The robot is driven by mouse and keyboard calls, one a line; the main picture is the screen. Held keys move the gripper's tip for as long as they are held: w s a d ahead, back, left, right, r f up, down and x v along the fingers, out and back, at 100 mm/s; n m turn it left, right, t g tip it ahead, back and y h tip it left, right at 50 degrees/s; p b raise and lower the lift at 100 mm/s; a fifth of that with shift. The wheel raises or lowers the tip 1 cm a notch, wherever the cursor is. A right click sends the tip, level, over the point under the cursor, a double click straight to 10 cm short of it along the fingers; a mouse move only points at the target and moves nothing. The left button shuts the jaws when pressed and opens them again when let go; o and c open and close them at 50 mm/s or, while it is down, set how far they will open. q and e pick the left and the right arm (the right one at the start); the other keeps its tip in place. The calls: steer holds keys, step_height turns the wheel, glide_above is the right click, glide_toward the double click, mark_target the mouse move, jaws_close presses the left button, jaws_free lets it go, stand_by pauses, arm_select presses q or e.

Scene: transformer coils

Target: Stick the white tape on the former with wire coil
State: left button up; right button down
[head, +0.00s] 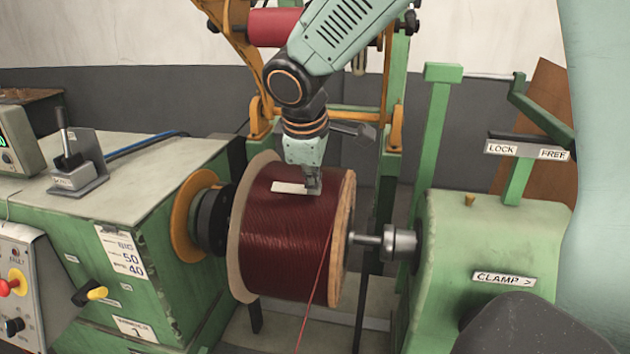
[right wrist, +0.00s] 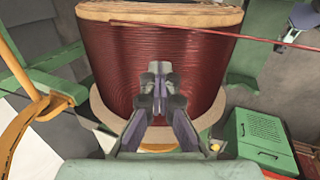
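The former with wire coil (head: 285,245) is a large spool wound with dark red wire, mounted horizontally in the winding machine. It fills the upper middle of the right wrist view (right wrist: 115,65). The white tape (head: 288,187) is a short strip lying on top of the winding in the head view. My right gripper (head: 313,187) reaches down from above at the tape's right end, at the coil surface. In the right wrist view its fingertips (right wrist: 160,72) are together; I cannot tell whether tape is between them. My left gripper is not in view.
The green headstock cabinet (head: 195,155) with an orange disc (head: 192,215) stands left of the spool. The green clamp tailstock (head: 490,235) stands right, joined by a shaft. A loose red wire (head: 318,285) hangs from the coil. An orange frame (head: 258,115) stands behind.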

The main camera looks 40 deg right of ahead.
steer(key=c, duration=1.8)
jaws_free()
steer(key=shift+w, duration=0.1)
steer(key=shift+c, duration=0.2)
steer(key=o, duration=0.3)
steer(key=shift+o, duration=0.5)
steer(key=o, duration=0.6)
steer(key=shift+o, duration=0.4)
steer(key=shift+w, duration=0.1)
steer(key=shift+a, duration=0.1)
